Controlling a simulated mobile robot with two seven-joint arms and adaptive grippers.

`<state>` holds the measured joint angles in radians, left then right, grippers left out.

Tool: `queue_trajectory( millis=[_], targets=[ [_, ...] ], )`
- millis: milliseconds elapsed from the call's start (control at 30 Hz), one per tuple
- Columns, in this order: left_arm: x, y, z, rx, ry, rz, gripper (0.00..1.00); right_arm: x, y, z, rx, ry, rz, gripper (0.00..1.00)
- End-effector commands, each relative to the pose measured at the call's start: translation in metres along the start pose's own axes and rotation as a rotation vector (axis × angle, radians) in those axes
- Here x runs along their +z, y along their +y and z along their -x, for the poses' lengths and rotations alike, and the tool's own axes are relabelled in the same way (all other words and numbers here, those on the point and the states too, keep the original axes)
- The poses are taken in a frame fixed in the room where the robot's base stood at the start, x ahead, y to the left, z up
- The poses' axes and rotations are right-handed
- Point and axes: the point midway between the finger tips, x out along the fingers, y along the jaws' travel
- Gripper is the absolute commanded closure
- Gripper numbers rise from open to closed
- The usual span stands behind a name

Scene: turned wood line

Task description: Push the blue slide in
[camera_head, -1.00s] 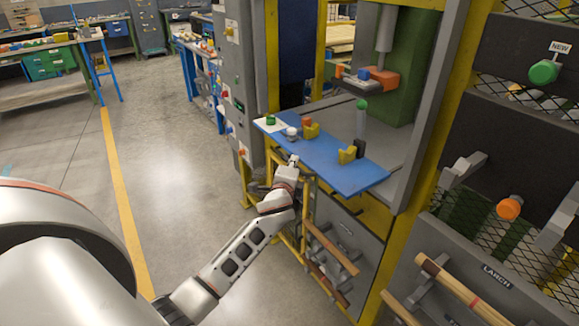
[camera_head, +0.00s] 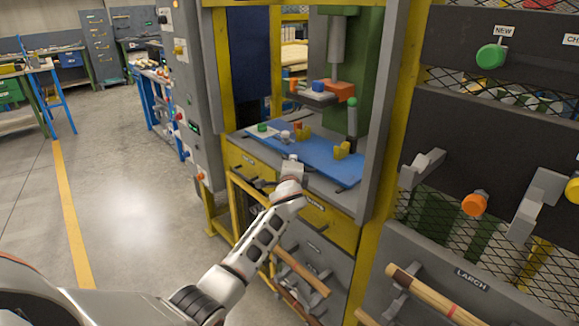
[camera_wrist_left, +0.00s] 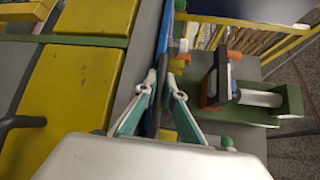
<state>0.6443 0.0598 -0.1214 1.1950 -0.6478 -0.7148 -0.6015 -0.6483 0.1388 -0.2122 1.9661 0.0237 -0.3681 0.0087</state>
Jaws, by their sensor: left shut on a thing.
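The blue slide (camera_head: 328,162) is a flat blue plate on the grey bed (camera_head: 350,197) of the machine. It carries yellow and orange blocks, a white piece and a green-topped piece. In the left wrist view the slide (camera_wrist_left: 164,35) shows edge-on as a thin blue strip. My left gripper (camera_head: 292,160) is at the slide's front edge. My right gripper is in neither view.
An orange-and-blue tool head (camera_head: 336,90) hangs above the slide. Yellow drawers (camera_head: 328,220) lie below the bed, with yellow rails in front. A grey control cabinet (camera_head: 187,90) stands left. Open floor lies at left.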

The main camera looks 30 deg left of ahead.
Motion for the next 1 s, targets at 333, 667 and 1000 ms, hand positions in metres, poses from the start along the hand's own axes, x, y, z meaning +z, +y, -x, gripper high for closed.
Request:
queue_trajectory(
  millis=[333, 667, 1000],
  targets=[
    [0.0, 0.0, 0.0, 0.0, 0.0, 0.0, 0.74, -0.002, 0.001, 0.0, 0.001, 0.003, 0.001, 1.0],
    [0.0, 0.003, 0.0, 0.004, -0.001, -0.001, 0.74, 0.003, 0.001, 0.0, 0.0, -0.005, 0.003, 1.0],
    [-0.001, 0.004, 0.019, 0.004, 0.001, 0.0, 0.74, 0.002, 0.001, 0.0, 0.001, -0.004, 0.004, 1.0]
  ],
)
